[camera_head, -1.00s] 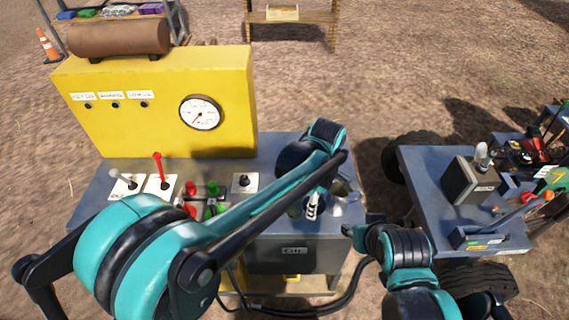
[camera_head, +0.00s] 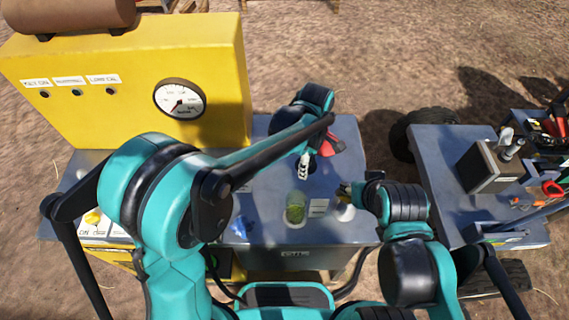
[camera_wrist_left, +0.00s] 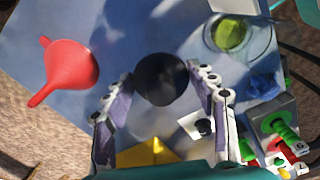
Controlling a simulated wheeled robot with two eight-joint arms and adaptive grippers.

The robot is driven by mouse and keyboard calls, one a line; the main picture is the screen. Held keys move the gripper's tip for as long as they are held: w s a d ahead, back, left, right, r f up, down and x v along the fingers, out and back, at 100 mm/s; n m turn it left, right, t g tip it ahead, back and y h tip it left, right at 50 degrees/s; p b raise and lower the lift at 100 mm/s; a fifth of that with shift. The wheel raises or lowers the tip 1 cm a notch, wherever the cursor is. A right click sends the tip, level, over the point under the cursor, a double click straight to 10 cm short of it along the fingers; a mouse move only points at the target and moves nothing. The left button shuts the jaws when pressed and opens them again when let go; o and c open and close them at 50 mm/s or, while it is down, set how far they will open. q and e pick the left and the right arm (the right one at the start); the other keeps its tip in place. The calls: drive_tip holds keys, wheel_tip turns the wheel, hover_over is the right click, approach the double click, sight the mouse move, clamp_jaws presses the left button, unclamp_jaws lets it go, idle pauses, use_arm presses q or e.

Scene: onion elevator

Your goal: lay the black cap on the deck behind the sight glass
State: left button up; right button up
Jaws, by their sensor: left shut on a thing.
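The round black cap (camera_wrist_left: 160,80) sits between the fingers of my left gripper (camera_wrist_left: 160,97), which is shut on it above the grey-blue deck. In the head view the left gripper (camera_head: 304,166) is over the deck, behind the sight glass; the cap is not clearly visible there. The sight glass (camera_head: 295,208), a clear round vessel with green liquid, stands near the deck's front edge. It also shows in the left wrist view (camera_wrist_left: 232,35) at upper right. My right gripper (camera_head: 346,190) is right of the glass, its fingers too small to judge.
A red funnel (camera_wrist_left: 70,68) lies on the deck (camera_head: 262,185) beside the left gripper; it also shows in the head view (camera_head: 328,145). A blue rag (camera_head: 240,228) lies left of the glass. A yellow gauge panel (camera_head: 120,100) rises at back left. A cart (camera_head: 445,165) stands right.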

use_arm(q)
drive_tip(key=b, duration=0.2)
hover_over(285, 170)
wheel_tip(285, 170, down, 5)
drive_tip(key=shift+w+f, duration=0.1)
drive_tip(key=shift+f, duration=0.1)
drive_tip(key=shift+f+b, duration=0.95)
drive_tip(key=shift+f, duration=1)
drive_tip(key=shift+f, duration=0.1)
drive_tip(key=o, duration=1.2)
drive_tip(key=shift+c, duration=0.2)
